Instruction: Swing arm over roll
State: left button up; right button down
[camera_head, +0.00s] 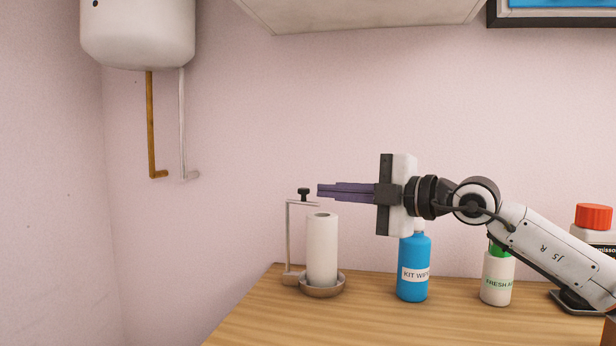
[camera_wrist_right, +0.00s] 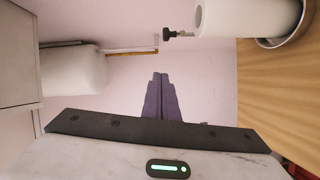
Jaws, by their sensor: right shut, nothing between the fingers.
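A white paper roll (camera_head: 322,250) stands upright in a round dish-like base (camera_head: 324,288) on the wooden counter. The holder's thin arm (camera_head: 303,202), with a black knob (camera_head: 304,193) on it, runs from a post at the left toward the roll's top. My right gripper (camera_head: 320,191) is shut and empty, its purple fingers level and pointing left, just above and right of the knob over the roll. In the right wrist view the roll (camera_wrist_right: 245,17) and knob (camera_wrist_right: 171,34) show at the top, beyond the closed fingers (camera_wrist_right: 159,78). The left gripper is not in view.
A blue bottle (camera_head: 413,267) stands under my right wrist. A white bottle with a green cap (camera_head: 497,277) and a red-capped container (camera_head: 593,226) stand further right. The counter's front left (camera_head: 255,320) is bare. A white tank (camera_head: 138,32) with pipes hangs at upper left.

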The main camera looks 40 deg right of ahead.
jog(key=w+d+f+p, duration=0.1)
jog(key=w+p, duration=0.4)
jog(key=w, duration=0.3)
jog(key=shift+w, duration=0.35)
jog(key=shift+d, duration=0.1)
jog(key=d+p, duration=0.1)
jog(key=p, duration=0.1)
jog(key=d+p, duration=0.1)
jog(key=shift+w+d+r+p, duration=0.2)
jog(key=shift+d+r+p, duration=0.05)
jog(key=shift+d+p, duration=0.1)
jog(key=shift+d+f, duration=0.1)
jog(key=shift+d, duration=0.1)
